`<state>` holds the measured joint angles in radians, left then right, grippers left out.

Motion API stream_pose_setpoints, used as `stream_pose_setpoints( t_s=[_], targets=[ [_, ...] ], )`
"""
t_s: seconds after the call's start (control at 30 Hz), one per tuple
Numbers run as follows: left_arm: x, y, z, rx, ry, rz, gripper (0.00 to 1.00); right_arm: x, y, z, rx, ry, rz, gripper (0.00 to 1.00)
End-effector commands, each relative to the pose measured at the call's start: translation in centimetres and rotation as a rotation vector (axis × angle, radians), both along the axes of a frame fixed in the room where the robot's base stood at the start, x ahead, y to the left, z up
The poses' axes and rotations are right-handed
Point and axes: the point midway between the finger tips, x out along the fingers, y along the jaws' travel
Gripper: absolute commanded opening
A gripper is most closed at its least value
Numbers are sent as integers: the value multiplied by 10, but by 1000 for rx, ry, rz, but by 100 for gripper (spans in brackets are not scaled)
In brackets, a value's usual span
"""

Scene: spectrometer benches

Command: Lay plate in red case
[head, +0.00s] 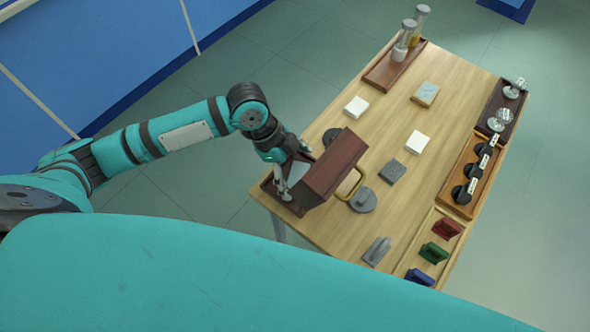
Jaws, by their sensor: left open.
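The red-brown case (333,168) stands at the near left edge of the table, its large panel tilted up like a raised lid. My left gripper (284,188) is open, low at the left side of the case, with its fingers over the case's lower part. A pale grey flat piece (298,172), perhaps the plate, shows right beside the fingers, inside the case; whether the fingers touch it I cannot tell. The gripper and the raised panel hide part of the case's inside. My right gripper is not in view.
The wooden table (380,125) holds white blocks (417,142), a dark grey block (392,172), a round grey piece with a handle (362,201) and a grey stand (377,250). Trays with black-knobbed pieces (465,190) and red, green and blue pieces (433,252) line the right edge.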

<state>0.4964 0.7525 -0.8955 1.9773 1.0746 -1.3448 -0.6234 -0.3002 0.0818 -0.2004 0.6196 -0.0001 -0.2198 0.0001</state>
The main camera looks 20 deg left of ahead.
Motion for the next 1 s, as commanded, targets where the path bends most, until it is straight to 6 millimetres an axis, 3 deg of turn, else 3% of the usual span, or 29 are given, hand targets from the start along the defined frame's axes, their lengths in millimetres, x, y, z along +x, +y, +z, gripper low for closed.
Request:
stream_pose_setpoints(
  t_s=[0.3,0.5,0.7,1.0],
  targets=[
    [1,26,62,1,-6,2,100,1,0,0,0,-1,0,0],
    [-1,38,91,1,-3,0,100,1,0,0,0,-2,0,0],
    [-1,42,102,0,-1,0,100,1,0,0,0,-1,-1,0],
    [-2,42,102,0,0,0,100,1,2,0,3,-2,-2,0]
  ],
)
